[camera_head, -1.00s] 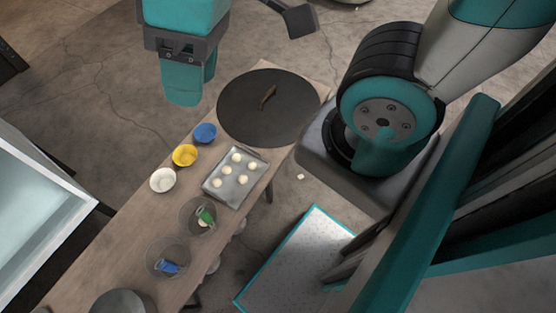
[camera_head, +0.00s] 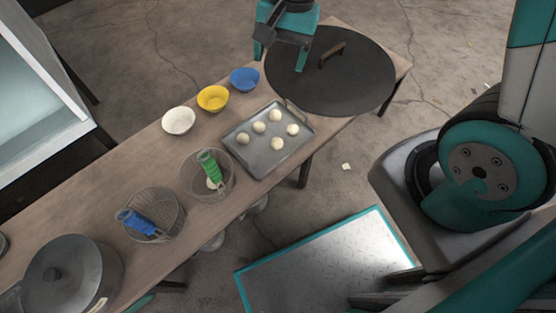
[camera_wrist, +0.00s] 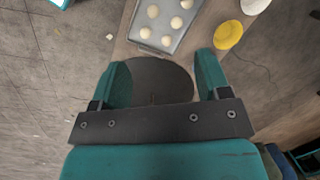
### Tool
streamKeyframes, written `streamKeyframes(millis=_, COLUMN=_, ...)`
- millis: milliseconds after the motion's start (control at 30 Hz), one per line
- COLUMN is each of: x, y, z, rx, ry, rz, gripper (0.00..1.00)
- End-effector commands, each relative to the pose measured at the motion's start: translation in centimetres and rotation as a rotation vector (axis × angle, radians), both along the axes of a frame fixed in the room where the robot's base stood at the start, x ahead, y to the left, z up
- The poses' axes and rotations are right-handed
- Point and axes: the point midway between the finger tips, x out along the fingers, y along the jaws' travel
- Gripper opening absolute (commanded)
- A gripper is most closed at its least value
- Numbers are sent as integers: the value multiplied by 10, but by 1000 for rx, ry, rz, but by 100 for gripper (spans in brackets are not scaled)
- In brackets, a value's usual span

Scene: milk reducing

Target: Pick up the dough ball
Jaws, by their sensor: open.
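Several pale dough balls (camera_head: 277,143) sit apart from each other on a grey metal tray (camera_head: 251,164) on the wooden table. They also show at the top of the wrist view as dough balls (camera_wrist: 176,22) on the tray (camera_wrist: 183,43). My gripper (camera_head: 288,58) is above the left part of the large dark round lid at the far end of the table, beyond the tray. In the wrist view my gripper (camera_wrist: 160,75) has its two teal fingers wide apart with nothing between them. It touches no dough ball.
The dark round lid (camera_head: 365,80) has a raised handle. Blue (camera_head: 245,78), yellow (camera_head: 213,98) and white (camera_head: 178,120) bowls line the tray's left. Nearer are a bowl with a green-handled tool (camera_head: 209,165), a basket with a blue-handled tool (camera_head: 137,222) and a pot (camera_head: 70,275).

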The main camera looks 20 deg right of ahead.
Motion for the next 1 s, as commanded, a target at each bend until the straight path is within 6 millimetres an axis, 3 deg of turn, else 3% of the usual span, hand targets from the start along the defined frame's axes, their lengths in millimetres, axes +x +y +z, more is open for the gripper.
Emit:
streamKeyframes(millis=33, x=8, y=-5, z=-56, rx=-18, ry=25, rz=-78, gripper=70)
streamKeyframes(millis=200, x=27, y=-20, z=-134, rx=-69, ry=70, rz=-297, gripper=70)
streamKeyframes(millis=300, x=32, y=-26, z=-160, rx=-89, ry=85, rz=-376, gripper=70)
streamKeyframes(millis=433, x=35, y=-28, z=-177, rx=-100, ry=92, rz=-424, gripper=70)
streamKeyframes(millis=567, x=34, y=-27, z=-200, rx=-104, ry=96, rz=-433, gripper=70)
streamKeyframes(millis=800, x=31, y=-21, z=-256, rx=-104, ry=96, rz=-431, gripper=70)
streamKeyframes(millis=1000, x=29, y=-17, z=-287, rx=-103, ry=94, rz=-430, gripper=70)
